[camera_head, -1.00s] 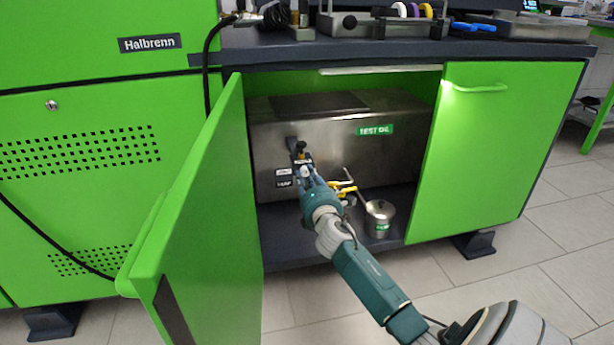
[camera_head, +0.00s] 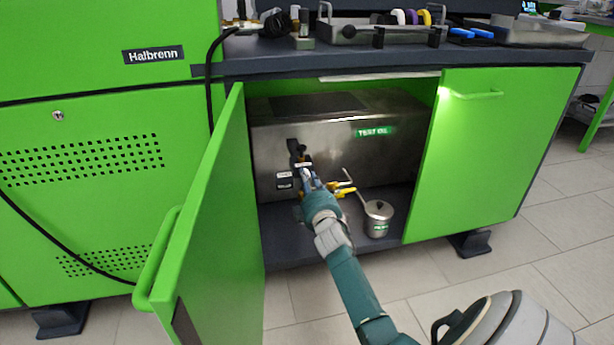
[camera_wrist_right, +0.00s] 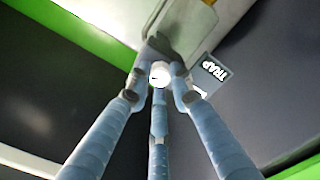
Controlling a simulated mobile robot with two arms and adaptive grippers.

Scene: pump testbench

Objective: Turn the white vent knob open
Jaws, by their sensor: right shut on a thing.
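The white vent knob (camera_wrist_right: 159,73) shows between my fingers in the right wrist view, with its far side hidden against a dark fitting. In the head view the white knob (camera_head: 305,172) is a small pale spot on the front of the metal tank marked TEST OIL (camera_head: 345,150). My right gripper (camera_head: 308,178) reaches into the open cabinet to it. In the right wrist view the blue fingers of my right gripper (camera_wrist_right: 160,80) are shut around the knob. My left gripper is not in view.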

